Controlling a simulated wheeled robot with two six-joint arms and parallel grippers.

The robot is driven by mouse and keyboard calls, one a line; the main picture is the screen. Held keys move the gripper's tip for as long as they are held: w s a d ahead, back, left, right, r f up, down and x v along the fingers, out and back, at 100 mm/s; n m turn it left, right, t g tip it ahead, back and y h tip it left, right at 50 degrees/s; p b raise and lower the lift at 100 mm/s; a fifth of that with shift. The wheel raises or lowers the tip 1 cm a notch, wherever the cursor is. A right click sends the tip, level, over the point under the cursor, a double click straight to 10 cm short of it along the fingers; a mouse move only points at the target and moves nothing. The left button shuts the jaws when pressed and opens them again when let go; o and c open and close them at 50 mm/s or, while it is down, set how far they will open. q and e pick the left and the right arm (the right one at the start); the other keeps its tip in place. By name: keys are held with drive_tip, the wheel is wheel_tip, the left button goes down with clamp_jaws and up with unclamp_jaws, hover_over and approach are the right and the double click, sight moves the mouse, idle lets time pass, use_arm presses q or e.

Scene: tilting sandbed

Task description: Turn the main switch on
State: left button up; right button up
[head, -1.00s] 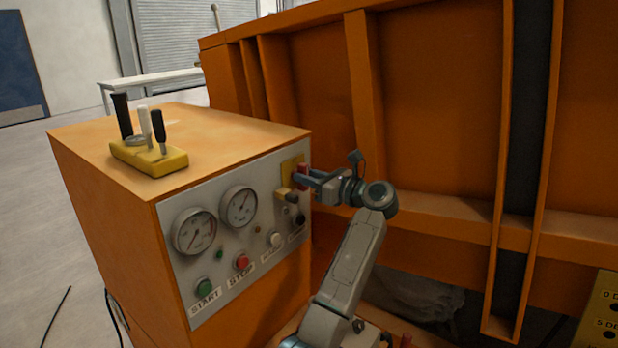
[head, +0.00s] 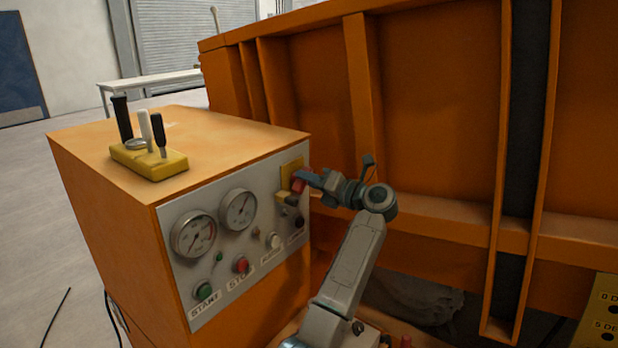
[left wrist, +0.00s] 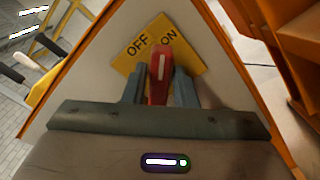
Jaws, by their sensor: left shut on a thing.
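The main switch is a red handle (head: 298,186) on a yellow plate (head: 290,168) at the upper right of the control panel. In the left wrist view the plate (left wrist: 190,64) reads OFF on the left and ON on the right. The red handle (left wrist: 160,68) lies over the plate, its far end near the gap between the words, close to ON. My left gripper (head: 309,180) is shut on the red handle, with a finger on each side of it in the left wrist view (left wrist: 159,90). My right gripper is not in view.
The orange control box (head: 100,190) carries two gauges, several buttons (head: 241,264) and a yellow block with levers (head: 150,162) on top. The large orange sandbed wall (head: 430,120) stands close behind and right of my left arm. Free floor (head: 40,220) lies left of the box.

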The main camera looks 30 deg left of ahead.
use_arm(q)
drive_tip(key=m+p, duration=0.2)
drive_tip(key=m, duration=0.2)
drive_tip(key=shift+w+r+m+p, duration=0.1)
drive_tip(key=shift+m+p, duration=0.2)
drive_tip(key=m+p, duration=0.2)
drive_tip(key=m, duration=0.1)
drive_tip(key=shift+f+m+p, duration=0.2)
drive_tip(key=shift+m+p, duration=0.1)
drive_tip(key=shift+m, duration=0.1)
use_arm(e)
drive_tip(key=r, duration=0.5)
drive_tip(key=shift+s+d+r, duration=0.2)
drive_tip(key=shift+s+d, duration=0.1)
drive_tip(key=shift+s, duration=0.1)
use_arm(q)
drive_tip(key=shift+f, duration=0.1)
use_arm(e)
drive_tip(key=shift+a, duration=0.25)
use_arm(q)
drive_tip(key=o, duration=0.9)
drive_tip(key=shift+c, duration=0.2)
drive_tip(key=shift+d, duration=0.1)
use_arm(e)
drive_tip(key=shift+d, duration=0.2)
